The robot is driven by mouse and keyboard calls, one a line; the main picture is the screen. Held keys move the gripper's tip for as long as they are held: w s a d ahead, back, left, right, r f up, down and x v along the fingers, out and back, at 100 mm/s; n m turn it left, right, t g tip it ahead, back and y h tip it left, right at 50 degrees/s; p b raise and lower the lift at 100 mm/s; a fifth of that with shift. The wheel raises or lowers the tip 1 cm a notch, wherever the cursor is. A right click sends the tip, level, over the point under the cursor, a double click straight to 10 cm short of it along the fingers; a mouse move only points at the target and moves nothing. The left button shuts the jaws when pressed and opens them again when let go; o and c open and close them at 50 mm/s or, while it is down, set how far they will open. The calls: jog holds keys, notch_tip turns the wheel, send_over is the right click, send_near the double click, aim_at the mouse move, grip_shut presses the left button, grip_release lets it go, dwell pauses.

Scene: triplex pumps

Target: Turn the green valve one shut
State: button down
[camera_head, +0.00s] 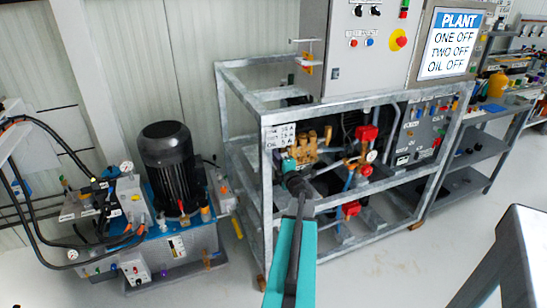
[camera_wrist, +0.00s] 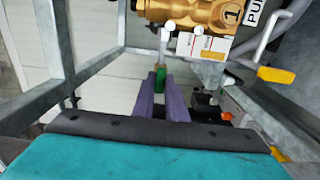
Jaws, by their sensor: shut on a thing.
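The green valve one (camera_wrist: 160,76) shows in the wrist view as a small green handle below the brass pump head marked 1 (camera_wrist: 205,14). My gripper (camera_wrist: 161,84) has its two purple fingers on either side of the green handle and is shut on it. The fingers cover part of the handle. In the head view my gripper (camera_head: 290,168) reaches into the front of the metal frame, near the brass pump (camera_head: 306,148). The green valve cannot be made out there, hidden by my arm.
Galvanised frame bars (camera_head: 266,190) surround the pumps; bars (camera_wrist: 62,85) also flank my gripper in the wrist view. A yellow-handled lever (camera_wrist: 276,75) is at right. The plant sign (camera_head: 455,45) reads one, two and oil off. A black motor (camera_head: 168,165) stands left.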

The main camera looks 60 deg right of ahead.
jog(key=c, duration=1.8)
grip_release()
jog(key=shift+s+a, duration=0.1)
jog(key=p+v, duration=0.3)
jog(key=v, duration=1)
jog(key=shift+s, duration=0.25)
jog(key=shift+a, duration=0.1)
